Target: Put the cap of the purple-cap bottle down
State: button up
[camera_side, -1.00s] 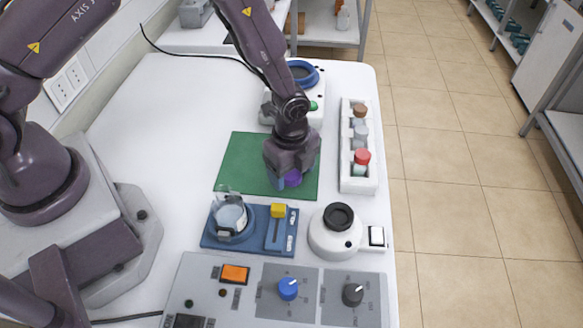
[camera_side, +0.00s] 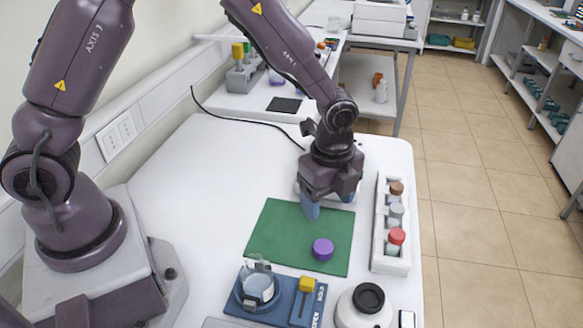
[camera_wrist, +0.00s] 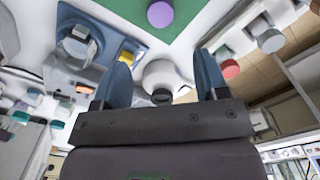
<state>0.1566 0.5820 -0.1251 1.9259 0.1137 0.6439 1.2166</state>
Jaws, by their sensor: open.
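The purple cap (camera_side: 323,249) lies on the green mat (camera_side: 275,232), toward the mat's right front part. It also shows in the wrist view (camera_wrist: 160,14) on the mat's green surface. My gripper (camera_side: 311,208) is above the back part of the mat, behind the cap and apart from it. In the wrist view my gripper (camera_wrist: 163,72) has its two blue fingers spread wide with nothing between them. I cannot pick out the open purple-cap bottle.
A white rack (camera_side: 391,262) right of the mat holds bottles with brown, grey and red caps. A blue stand (camera_side: 303,308) with a glass vessel (camera_side: 257,287) and a white device with a black top (camera_side: 368,298) are in front. The table's left part is clear.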

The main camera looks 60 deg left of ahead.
jog(key=s+a+r+n+t, duration=0.1)
jog(key=s+a+r+n, duration=0.25)
jog(key=r, duration=0.25)
jog(key=s+a+r+n+t, duration=0.1)
jog(key=s+a+r+n, duration=0.2)
jog(key=r, duration=0.4)
jog(key=s+a+r+n+t, duration=0.1)
jog(key=s+r+n+t, duration=0.15)
jog(key=r+n, duration=0.3)
jog(key=s+a+r+n, duration=0.1)
jog(key=s+n, duration=0.2)
jog(key=s, duration=0.1)
jog(key=s+a+r+n+t, duration=0.1)
jog(key=s+r+n, duration=0.1)
jog(key=s+n, duration=0.1)
jog(key=shift+s+a+r, duration=0.2)
jog(key=shift+s+r, duration=0.05)
jog(key=shift+s, duration=0.65)
